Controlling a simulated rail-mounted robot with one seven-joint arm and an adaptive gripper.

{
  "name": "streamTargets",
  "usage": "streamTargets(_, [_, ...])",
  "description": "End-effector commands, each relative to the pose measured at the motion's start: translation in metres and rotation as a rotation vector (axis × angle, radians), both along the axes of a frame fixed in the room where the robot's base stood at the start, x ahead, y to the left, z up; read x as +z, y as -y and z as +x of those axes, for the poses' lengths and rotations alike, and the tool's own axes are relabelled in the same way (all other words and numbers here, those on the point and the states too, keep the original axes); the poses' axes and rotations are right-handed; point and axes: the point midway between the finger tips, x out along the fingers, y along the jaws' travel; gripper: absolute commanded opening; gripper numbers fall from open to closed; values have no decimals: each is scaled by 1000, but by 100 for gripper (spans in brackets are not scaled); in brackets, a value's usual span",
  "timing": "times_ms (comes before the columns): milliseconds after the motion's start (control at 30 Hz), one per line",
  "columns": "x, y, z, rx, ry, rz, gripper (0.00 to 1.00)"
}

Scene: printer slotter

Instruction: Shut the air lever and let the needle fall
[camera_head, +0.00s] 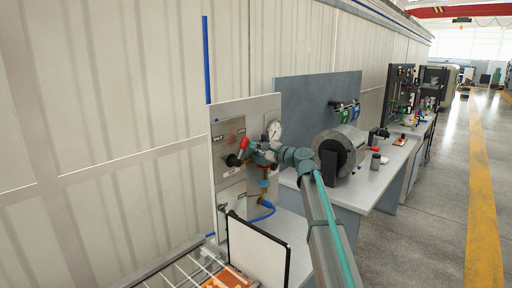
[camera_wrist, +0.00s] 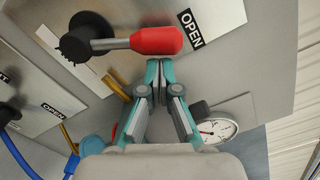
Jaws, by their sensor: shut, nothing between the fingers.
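The air lever has a red grip (camera_wrist: 157,41) on a metal shaft from a dark round hub (camera_wrist: 88,38); its red end points toward the OPEN label (camera_wrist: 190,25). In the head view the red grip (camera_head: 244,143) slants up and right from the hub (camera_head: 232,160). My gripper (camera_wrist: 160,64) is shut and empty, its fingertips just beside the red grip; whether they touch it I cannot tell. The gripper (camera_head: 254,149) also shows small at the panel in the head view.
The lever and gauge sit on an upright grey panel (camera_head: 220,190). A blue hose (camera_head: 262,212) loops below. A second dark knob (camera_wrist: 8,112) with an OPEN label is at the left. A white board with dark edges (camera_head: 255,250) stands in front. A bench (camera_head: 375,185) extends right.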

Motion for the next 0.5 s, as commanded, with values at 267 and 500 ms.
streamTargets(267, [0,0,0,0,11,-8,0])
streamTargets(500, [2,-2,-3,0,45,-33,0])
